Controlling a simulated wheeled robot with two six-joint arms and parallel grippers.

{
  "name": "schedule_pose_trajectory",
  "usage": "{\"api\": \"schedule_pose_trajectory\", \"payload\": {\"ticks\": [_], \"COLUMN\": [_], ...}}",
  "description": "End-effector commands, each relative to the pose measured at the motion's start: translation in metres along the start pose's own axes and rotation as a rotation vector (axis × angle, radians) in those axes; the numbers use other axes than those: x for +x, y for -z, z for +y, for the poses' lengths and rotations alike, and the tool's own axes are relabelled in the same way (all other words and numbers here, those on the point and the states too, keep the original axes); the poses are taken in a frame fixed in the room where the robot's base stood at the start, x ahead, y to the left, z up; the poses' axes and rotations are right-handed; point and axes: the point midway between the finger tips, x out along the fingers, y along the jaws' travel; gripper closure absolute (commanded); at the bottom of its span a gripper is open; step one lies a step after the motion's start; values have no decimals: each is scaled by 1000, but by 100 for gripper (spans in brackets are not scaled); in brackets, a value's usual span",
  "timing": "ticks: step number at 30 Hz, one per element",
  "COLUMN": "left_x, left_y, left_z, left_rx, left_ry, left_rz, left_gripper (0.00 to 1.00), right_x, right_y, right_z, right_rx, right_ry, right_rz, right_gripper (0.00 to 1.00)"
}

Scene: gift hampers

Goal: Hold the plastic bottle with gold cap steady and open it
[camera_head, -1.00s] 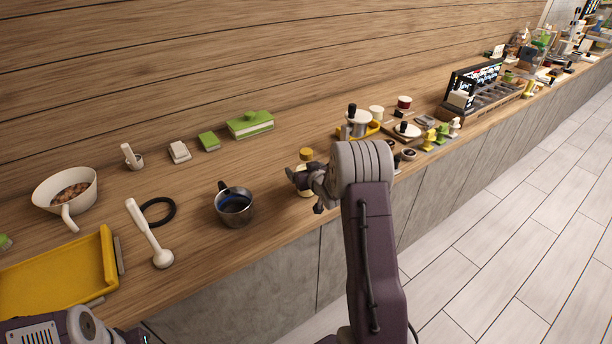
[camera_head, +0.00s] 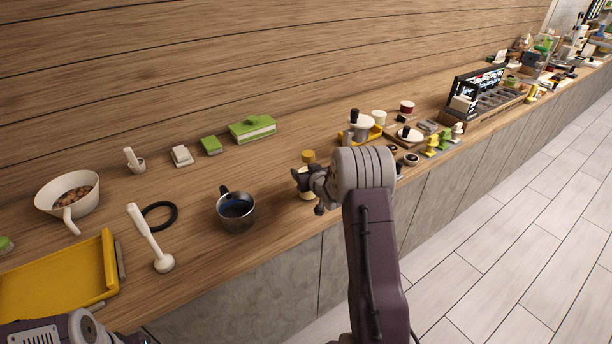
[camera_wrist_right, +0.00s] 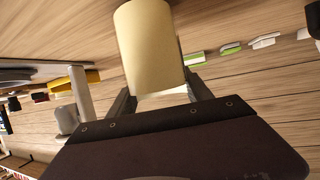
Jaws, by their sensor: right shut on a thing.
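The plastic bottle with gold cap stands on the counter right of the mug in the head view; its gold cap (camera_head: 308,156) shows above my right gripper (camera_head: 306,182). My right gripper is shut around the bottle's body below the cap. In the right wrist view the bottle's pale yellow body (camera_wrist_right: 152,45) fills the space between the two dark fingers (camera_wrist_right: 160,97); I cannot make out the cap there. The bottle looks upright. My left arm shows at the bottom left of the head view, low by the yellow tray; its fingers cannot be made out.
A metal mug (camera_head: 236,212) stands left of the bottle. Several small items stand to the right. The counter's front edge is close to the bottle.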

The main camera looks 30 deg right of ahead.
Motion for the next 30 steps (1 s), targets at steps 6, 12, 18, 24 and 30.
{"api": "schedule_pose_trajectory", "payload": {"ticks": [6,12,18,24,30], "left_x": [-4,-15,-27,-30,-30], "left_y": [0,2,3,3,3], "left_z": [0,0,0,1,1], "left_rx": [0,0,0,0,0], "left_ry": [0,0,0,0,0], "left_rz": [0,0,0,0,0], "left_gripper": [64,64,64,64,64], "right_x": [-19,-48,-71,-79,-80], "right_y": [37,57,73,76,76], "right_z": [13,58,93,107,108], "right_rx": [-1,0,-1,-1,0], "right_ry": [-4,-6,-3,0,1], "right_rz": [8,7,6,4,4], "right_gripper": [100,100,100,100,100]}}
